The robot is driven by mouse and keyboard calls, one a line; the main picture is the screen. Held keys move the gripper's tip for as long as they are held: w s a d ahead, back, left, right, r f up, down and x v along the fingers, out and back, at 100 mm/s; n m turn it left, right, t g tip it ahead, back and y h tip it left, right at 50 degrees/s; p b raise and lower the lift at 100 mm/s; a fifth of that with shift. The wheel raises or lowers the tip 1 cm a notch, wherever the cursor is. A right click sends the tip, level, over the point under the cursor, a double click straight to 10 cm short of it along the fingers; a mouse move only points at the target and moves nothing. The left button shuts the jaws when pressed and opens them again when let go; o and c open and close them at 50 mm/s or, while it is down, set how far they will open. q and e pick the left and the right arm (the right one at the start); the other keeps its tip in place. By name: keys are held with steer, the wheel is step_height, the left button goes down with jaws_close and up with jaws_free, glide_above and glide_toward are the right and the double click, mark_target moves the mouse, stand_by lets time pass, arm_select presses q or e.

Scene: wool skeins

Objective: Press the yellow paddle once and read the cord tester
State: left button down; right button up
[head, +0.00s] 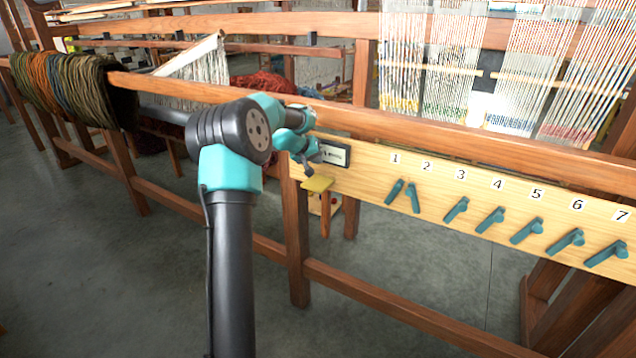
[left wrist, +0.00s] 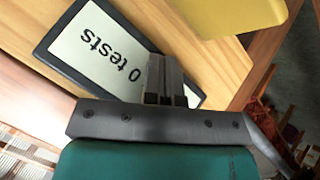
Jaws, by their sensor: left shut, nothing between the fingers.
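The yellow paddle (head: 317,184) sticks out low at the left end of the pale wooden board in the head view. It also shows at the top of the left wrist view (left wrist: 228,14). The cord tester's dark-framed display (head: 336,155) sits on the board just above it. In the left wrist view the display (left wrist: 88,48) reads "0 tests". My left gripper (head: 309,172) is shut and empty, close above the paddle in the head view. Its closed fingers (left wrist: 165,75) overlap the display's edge in the wrist view, apart from the paddle there. My right gripper is not in view.
Several teal levers (head: 456,209) under numbers 1 to 7 run along the board to the right. A wooden rail (head: 430,134) crosses above it. Wool skeins (head: 60,88) hang at the far left. Open floor (head: 110,270) lies in front.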

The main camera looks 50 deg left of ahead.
mark_target(319, 180)
arm_select(q)
steer(key=shift+f, duration=2.5)
steer(key=shift+f, duration=0.15)
steer(key=shift+f, duration=0.25)
steer(key=shift+f, duration=1.25)
stand_by(1.8)
steer(key=shift+r, duration=1.65)
steer(key=shift+r, duration=0.15)
steer(key=shift+r, duration=2.35)
